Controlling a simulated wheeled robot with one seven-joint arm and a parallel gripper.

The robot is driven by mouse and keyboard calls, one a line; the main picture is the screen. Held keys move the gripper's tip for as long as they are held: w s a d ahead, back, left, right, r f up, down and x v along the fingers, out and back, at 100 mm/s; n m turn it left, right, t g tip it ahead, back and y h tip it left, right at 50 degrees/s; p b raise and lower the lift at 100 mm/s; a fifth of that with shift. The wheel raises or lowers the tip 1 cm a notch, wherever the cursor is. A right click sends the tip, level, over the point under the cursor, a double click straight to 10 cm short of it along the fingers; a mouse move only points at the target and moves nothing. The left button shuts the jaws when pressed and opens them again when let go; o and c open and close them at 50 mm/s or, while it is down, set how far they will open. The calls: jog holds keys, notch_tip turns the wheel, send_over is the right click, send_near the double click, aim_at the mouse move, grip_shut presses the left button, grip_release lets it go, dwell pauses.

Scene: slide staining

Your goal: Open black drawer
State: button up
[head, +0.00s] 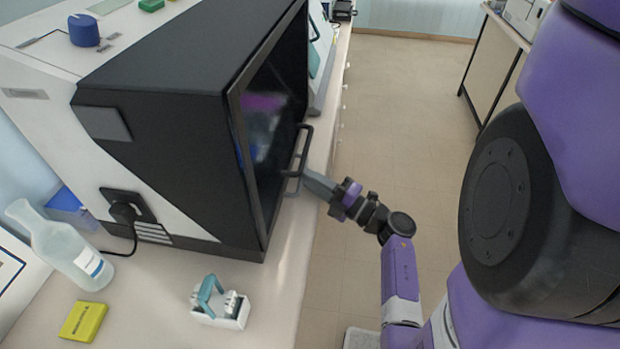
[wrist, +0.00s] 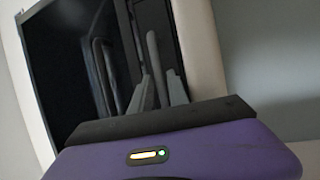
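The black drawer is the dark, glossy front (head: 268,125) of the large black and white machine, and it looks closed. A dark bar handle (head: 304,150) stands out from its right side. My gripper (head: 306,180) is at the lower end of this handle. In the wrist view, the two grey fingers (wrist: 159,90) point at the front, with a grey upright bar (wrist: 153,50), apparently the handle, between them. A second curved bar to the left looks like its reflection. I cannot tell whether the fingers press on the bar.
A white bottle (head: 68,245), a yellow box (head: 83,321) and a small white and teal device (head: 220,303) stand on the white counter (head: 150,320) left of my arm. The floor (head: 420,120) right of the counter is clear.

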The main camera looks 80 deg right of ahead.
grip_shut()
dwell(1.4)
